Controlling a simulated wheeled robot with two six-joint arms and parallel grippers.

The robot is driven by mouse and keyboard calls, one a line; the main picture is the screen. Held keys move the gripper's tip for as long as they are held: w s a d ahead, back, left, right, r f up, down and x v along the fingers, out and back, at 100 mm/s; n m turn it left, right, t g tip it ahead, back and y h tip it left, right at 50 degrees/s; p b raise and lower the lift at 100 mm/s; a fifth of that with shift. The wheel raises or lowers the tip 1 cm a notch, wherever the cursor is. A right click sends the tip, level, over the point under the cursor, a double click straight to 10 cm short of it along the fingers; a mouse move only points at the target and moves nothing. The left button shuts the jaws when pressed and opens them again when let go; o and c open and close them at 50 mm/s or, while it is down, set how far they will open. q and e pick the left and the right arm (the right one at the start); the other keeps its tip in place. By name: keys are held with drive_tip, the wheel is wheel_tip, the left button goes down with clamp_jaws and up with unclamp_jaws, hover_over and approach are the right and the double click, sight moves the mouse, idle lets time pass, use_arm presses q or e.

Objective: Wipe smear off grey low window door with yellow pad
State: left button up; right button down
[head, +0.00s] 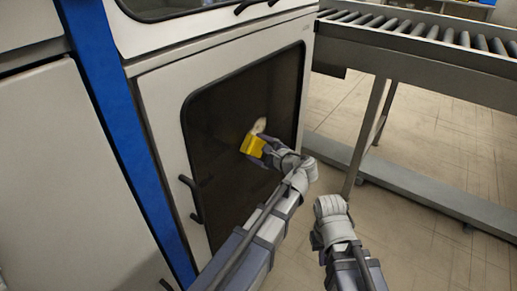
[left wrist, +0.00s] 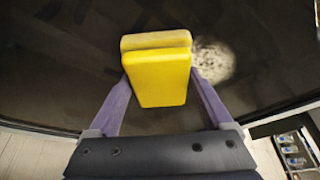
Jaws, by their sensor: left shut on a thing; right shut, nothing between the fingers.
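The grey low door (head: 160,100) has a dark window (head: 215,120). A pale smear (head: 260,125) is on the glass, just above the yellow pad (head: 252,145) in the head view. In the left wrist view the smear (left wrist: 212,62) lies right beside the pad (left wrist: 158,75), partly behind its edge. My left gripper (head: 267,154) is shut on the pad and holds it at the window. I cannot tell whether the pad touches the glass. My right arm ends in a grey wrist at the lower middle; its gripper fingers do not show.
A black handle (head: 191,197) is on the door's left edge. A blue post (head: 118,120) stands left of the door. A roller conveyor (head: 420,50) with metal legs is at the right. The tiled floor (head: 410,195) between door and conveyor is clear.

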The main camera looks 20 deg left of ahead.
sight(264, 142)
use_arm(q)
drive_tip(key=shift+w+a, duration=0.15)
drive_tip(key=shift+a, duration=0.3)
drive_tip(key=shift+w+d, duration=0.4)
drive_tip(key=shift+w, duration=0.5)
drive_tip(key=shift+w+d, duration=0.4)
drive_tip(key=shift+w, duration=0.45)
drive_tip(key=shift+w+d, duration=0.25)
drive_tip(key=shift+w, duration=0.65)
drive_tip(key=shift+w+d, duration=0.2)
drive_tip(key=shift+w, duration=0.65)
drive_tip(key=shift+w, duration=0.1)
drive_tip(key=shift+w+d, duration=0.35)
drive_tip(key=shift+w, duration=0.5)
drive_tip(key=shift+w+d, duration=0.35)
drive_tip(key=shift+w, duration=0.45)
drive_tip(key=shift+a, duration=0.1)
